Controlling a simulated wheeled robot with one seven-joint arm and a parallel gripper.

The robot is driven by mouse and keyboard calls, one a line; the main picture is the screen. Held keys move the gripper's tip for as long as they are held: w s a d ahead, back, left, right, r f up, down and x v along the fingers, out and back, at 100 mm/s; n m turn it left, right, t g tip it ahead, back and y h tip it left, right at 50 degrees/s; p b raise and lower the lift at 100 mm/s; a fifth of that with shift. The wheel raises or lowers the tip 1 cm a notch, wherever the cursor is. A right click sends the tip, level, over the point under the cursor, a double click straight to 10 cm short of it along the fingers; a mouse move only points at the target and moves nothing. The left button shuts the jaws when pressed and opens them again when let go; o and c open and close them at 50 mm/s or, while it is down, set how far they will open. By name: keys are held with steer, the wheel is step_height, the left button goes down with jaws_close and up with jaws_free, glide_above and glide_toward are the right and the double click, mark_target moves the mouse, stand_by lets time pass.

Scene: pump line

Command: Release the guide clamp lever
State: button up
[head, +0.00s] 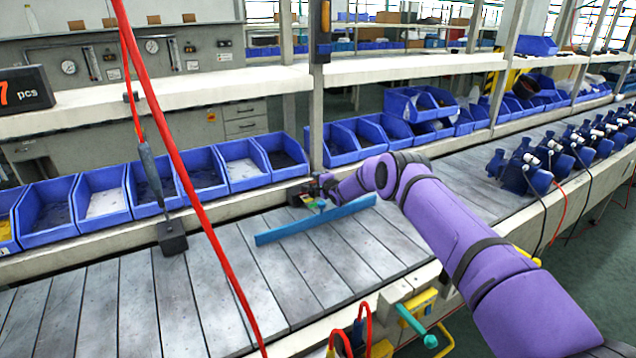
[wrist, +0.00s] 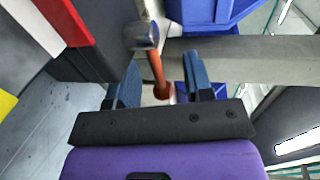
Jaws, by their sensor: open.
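The guide clamp lever (wrist: 156,70) shows in the wrist view as an orange-red arm running down from a grey metal pivot (wrist: 142,36). Its rounded lower end lies in the gap between the two blue fingers of my gripper (wrist: 162,72). The gripper is open, with space visible on both sides of the lever. The lever is too small to make out there.
Blue bins (head: 103,192) line the shelf behind the conveyor (head: 200,280), and an upright post (head: 316,120) stands just behind my gripper. A red hose (head: 185,170) hangs across the left. Dark blue pumps (head: 525,168) stand at the right.

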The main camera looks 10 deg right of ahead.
jaws_close()
steer(key=shift+s+d+m+t+h, duration=0.1)
steer(key=shift+s+m+t+h, duration=0.05)
steer(key=shift+m+h, duration=0.3)
steer(key=shift+s+d+m+t+h, duration=0.15)
steer(key=shift+m+h, duration=0.2)
steer(key=shift+h, duration=0.2)
steer(key=shift+a, duration=0.1)
jaws_free()
steer(key=shift+s, duration=0.1)
steer(key=v, duration=1)
steer(key=shift+s+r, duration=0.15)
steer(key=shift+s, duration=0.1)
steer(key=shift+c, duration=0.3)
